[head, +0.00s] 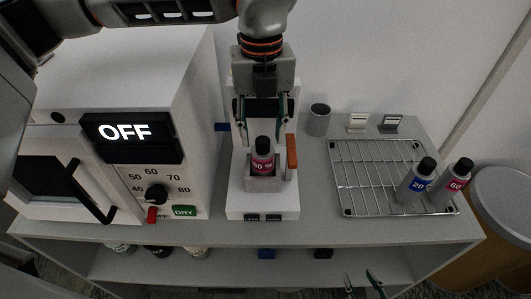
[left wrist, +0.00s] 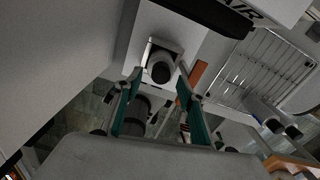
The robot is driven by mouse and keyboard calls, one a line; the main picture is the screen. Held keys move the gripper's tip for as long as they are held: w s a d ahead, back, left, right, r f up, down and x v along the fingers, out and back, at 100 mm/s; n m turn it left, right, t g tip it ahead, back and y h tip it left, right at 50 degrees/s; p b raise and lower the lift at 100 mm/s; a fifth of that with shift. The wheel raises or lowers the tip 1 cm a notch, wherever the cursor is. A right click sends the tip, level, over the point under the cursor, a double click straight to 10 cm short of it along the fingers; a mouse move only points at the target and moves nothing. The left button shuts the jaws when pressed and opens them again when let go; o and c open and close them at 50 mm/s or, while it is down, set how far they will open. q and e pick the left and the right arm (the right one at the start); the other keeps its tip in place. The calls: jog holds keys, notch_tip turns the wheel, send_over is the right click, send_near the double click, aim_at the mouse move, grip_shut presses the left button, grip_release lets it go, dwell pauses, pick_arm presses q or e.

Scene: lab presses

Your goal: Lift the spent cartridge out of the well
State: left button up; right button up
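The cartridge (head: 263,157), with a black cap and a red-pink label, stands upright in the well (head: 254,184) of the white press. In the left wrist view its dark cap (left wrist: 160,68) shows ahead, beyond the fingertips. My left gripper (head: 262,122) is open and empty, pointing down above the cartridge with its teal-padded fingers apart. It also shows in the left wrist view (left wrist: 157,92). My right gripper (head: 361,277) is only partly in view at the bottom edge of the head view. Its fingertips are apart with nothing visible between them.
An orange lever (head: 291,155) stands at the well's right. A wire rack (head: 375,173) holds a blue-labelled bottle (head: 417,181) and a red-labelled bottle (head: 453,180). A grey cup (head: 318,120) stands behind. An oven reading OFF (head: 125,132) is on the left.

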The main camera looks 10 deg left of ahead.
aim_at(263, 154)
pick_arm(q)
jog(key=shift+s+f, duration=0.1)
jog(key=shift+f, duration=0.85)
jog(key=f+p, duration=0.1)
jog(key=f, duration=0.4)
jog(key=shift+w+f, duration=0.1)
jog(key=shift+w, duration=0.1)
pick_arm(e)
jog(key=shift+w+a+r, duration=0.1)
jog(key=shift+w+r, duration=0.1)
jog(key=shift+r, duration=0.85)
pick_arm(q)
jog(key=c, duration=0.9)
pick_arm(e)
jog(key=shift+s+f, duration=0.15)
jog(key=shift+f, duration=0.15)
